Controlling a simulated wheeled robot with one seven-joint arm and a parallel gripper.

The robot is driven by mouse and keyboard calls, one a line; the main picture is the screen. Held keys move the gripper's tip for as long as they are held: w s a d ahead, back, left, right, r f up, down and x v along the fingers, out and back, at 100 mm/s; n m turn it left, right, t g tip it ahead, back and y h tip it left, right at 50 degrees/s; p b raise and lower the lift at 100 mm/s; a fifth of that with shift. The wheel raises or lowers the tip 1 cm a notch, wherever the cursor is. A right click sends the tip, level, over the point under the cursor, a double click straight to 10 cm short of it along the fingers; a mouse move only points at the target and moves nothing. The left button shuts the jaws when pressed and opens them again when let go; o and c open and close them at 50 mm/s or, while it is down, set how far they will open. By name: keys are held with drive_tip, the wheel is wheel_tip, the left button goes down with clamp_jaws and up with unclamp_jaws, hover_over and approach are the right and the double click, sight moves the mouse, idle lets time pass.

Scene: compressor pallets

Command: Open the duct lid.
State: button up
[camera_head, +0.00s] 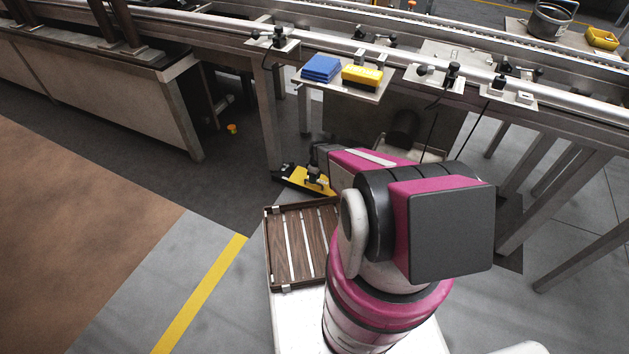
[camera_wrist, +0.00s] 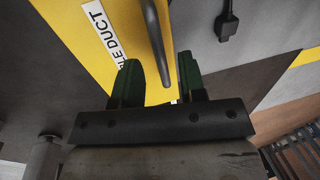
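The duct lid (camera_head: 325,187) is a yellow panel low on the floor under the workbench, beyond my arm. In the wrist view the yellow lid (camera_wrist: 75,14) fills the upper left, with a white label that reads "...LE DUCT". A dark bar handle (camera_wrist: 153,35) runs along it. My gripper (camera_wrist: 158,62) is open, with one green-padded finger on each side of the handle's lower end. I cannot tell whether either finger touches the handle. In the head view my gripper (camera_head: 314,176) is small and over the lid, partly hidden by my arm.
A brown slatted tray (camera_head: 268,250) is beside my arm. The workbench (camera_head: 270,110) stands above and behind the lid, with its legs close by. A blue stack (camera_head: 321,68) and a yellow box (camera_head: 361,75) sit on its shelf. Open floor lies to the left.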

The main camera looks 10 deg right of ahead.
drive_tip(key=shift+s+a+f, duration=0.1)
drive_tip(key=shift+f, duration=0.5)
clamp_jaws()
